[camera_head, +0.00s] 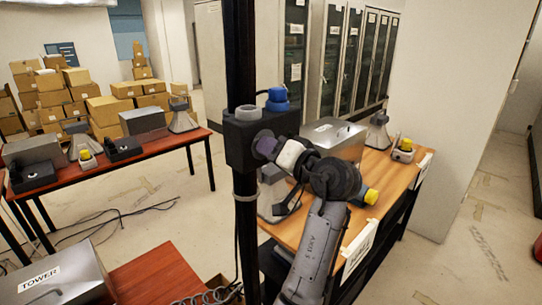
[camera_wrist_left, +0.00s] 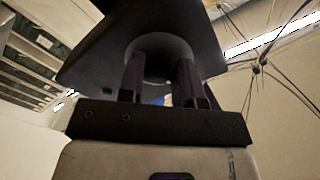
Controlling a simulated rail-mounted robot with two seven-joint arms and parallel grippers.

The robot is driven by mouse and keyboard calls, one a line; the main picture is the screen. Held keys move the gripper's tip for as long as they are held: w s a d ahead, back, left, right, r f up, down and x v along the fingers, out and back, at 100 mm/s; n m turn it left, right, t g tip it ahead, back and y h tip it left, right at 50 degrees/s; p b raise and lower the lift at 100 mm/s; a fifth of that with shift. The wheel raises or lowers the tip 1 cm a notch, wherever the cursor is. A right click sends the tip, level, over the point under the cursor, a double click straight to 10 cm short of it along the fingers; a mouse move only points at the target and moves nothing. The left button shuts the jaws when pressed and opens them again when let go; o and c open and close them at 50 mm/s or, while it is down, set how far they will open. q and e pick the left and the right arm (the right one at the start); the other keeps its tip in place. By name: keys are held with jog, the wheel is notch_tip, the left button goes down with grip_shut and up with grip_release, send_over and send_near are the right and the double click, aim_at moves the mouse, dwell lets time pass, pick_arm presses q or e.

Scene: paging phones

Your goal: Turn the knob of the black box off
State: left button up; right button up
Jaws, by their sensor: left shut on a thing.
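The black box (camera_head: 238,146) is fixed to a dark upright pole in the middle of the head view. A grey ring (camera_head: 247,112) and a blue cap (camera_head: 277,99) sit on top of it. My left gripper (camera_head: 266,145) reaches the box's right-hand face with its purple fingers. In the left wrist view, the box (camera_wrist_left: 90,62) fills the upper middle. Its round dark knob (camera_wrist_left: 160,52) is between the two fingers of my left gripper (camera_wrist_left: 160,72), which is shut on it. The knob's marking is not readable. My right gripper is not in view.
Behind my arm, a wooden table (camera_head: 399,172) holds a metal case (camera_head: 334,138) and devices with yellow knobs. A red-brown table (camera_head: 160,145) at left holds more cases and phones. A TOWER case (camera_head: 55,281) is at lower left. Thin cables show in the wrist view.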

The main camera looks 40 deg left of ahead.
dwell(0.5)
pick_arm(q)
jog(key=o, duration=0.9)
jog(key=shift+s+d+b, duration=0.2)
jog(key=shift+d+b, duration=0.25)
jog(key=shift+d, duration=1.85)
jog(key=shift+s+d+b, duration=0.15)
jog(key=shift+d+b, duration=0.3)
jog(key=shift+d, duration=1.85)
jog(key=shift+s+d+b, duration=0.2)
jog(key=shift+d+b, duration=0.25)
jog(key=shift+d, duration=1.85)
